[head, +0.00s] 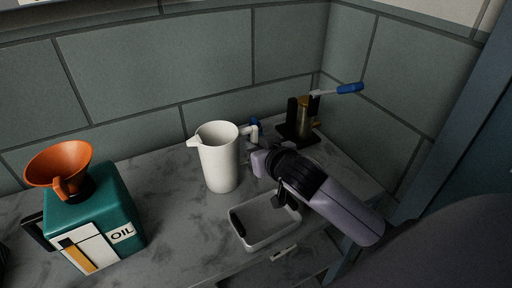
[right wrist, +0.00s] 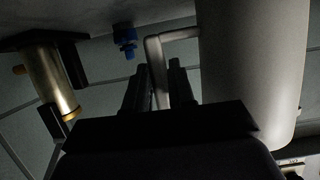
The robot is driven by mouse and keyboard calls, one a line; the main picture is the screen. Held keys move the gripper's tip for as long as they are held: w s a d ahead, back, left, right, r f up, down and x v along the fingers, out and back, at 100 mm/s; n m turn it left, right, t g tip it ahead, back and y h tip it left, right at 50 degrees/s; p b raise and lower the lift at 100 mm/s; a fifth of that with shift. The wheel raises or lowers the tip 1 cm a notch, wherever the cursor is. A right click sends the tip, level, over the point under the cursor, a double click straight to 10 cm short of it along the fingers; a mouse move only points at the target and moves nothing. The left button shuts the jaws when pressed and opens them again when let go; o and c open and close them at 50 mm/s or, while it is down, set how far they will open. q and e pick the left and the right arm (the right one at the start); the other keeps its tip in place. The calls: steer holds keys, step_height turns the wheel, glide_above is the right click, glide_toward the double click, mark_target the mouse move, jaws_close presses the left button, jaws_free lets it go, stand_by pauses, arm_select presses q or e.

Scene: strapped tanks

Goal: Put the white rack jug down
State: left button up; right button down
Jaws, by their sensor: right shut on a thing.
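The white jug (head: 219,160) stands upright over the marble counter in the head view, its spout to the left. I cannot tell whether its base touches the counter. Its handle (head: 252,134) faces right, towards my right gripper (head: 257,150). In the right wrist view the jug (right wrist: 252,75) fills the right side, and its handle (right wrist: 158,70) lies between the two dark fingers of my right gripper (right wrist: 157,82). That gripper is shut on the handle. My left gripper is not in view.
A green oil can (head: 95,215) with an orange funnel (head: 60,165) stands at left. A shallow white tray (head: 265,240) lies in front of the jug. A brass cylinder (head: 304,120) with a blue-handled lever (head: 349,88) stands at back right. Bare counter lies between can and jug.

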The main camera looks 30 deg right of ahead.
steer(key=shift+r, duration=0.1)
steer(key=c, duration=1)
jaws_free()
steer(key=shift+o, duration=0.2)
steer(key=shift+s, duration=0.15)
steer(key=v, duration=1.1)
steer(key=shift+s+r+p, duration=0.2)
steer(key=shift+s+p, duration=0.15)
